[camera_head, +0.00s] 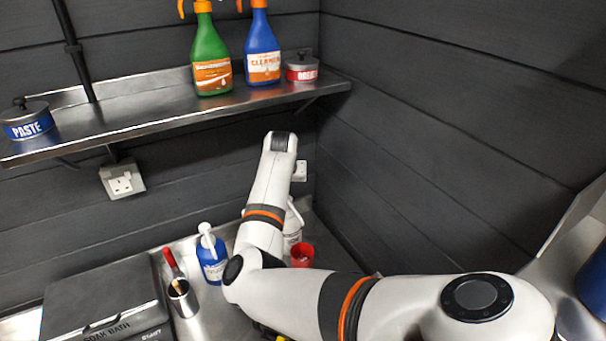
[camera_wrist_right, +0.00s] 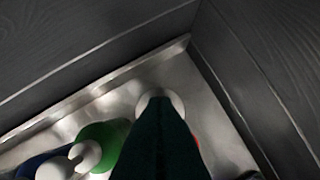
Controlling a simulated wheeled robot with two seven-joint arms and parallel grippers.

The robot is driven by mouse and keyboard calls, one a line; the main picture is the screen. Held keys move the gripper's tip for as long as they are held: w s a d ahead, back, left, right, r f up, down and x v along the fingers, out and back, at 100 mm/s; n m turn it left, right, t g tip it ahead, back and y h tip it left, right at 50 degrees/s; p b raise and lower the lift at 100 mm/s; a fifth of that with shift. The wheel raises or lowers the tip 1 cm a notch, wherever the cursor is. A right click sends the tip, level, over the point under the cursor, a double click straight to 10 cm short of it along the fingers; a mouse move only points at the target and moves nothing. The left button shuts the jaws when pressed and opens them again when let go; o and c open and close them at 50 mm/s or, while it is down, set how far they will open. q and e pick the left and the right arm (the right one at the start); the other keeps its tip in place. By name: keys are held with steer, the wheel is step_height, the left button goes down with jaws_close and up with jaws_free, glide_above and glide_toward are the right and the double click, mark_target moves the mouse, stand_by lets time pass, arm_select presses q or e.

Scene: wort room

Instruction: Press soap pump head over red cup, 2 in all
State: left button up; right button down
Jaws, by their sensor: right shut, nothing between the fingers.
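The red cup (camera_head: 302,256) stands on the steel counter beside my right arm, which partly covers it. A blue bottle with a white pump head (camera_head: 212,258) stands left of my forearm. A white bottle (camera_head: 293,230) shows partly behind the arm. In the right wrist view, my right gripper (camera_wrist_right: 160,100) is shut and empty, seen as a dark shape in front of a white round thing (camera_wrist_right: 176,101). A green bottle (camera_wrist_right: 97,133) with a white pump head (camera_wrist_right: 84,155) is left of it. A red sliver (camera_wrist_right: 196,142) shows to its right. My left gripper is out of view.
A shelf (camera_head: 130,116) above the counter holds a green spray bottle (camera_head: 210,55), a blue spray bottle (camera_head: 262,50) and two tins. A metal pot (camera_head: 183,299) and a dark soak bath box (camera_head: 105,300) stand at the left. Dark walls close the corner.

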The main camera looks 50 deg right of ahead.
steer(key=shift+r, duration=0.1)
step_height(320, 180, up, 6)
stand_by(0.8)
steer(key=shift+r, duration=0.1)
stand_by(0.4)
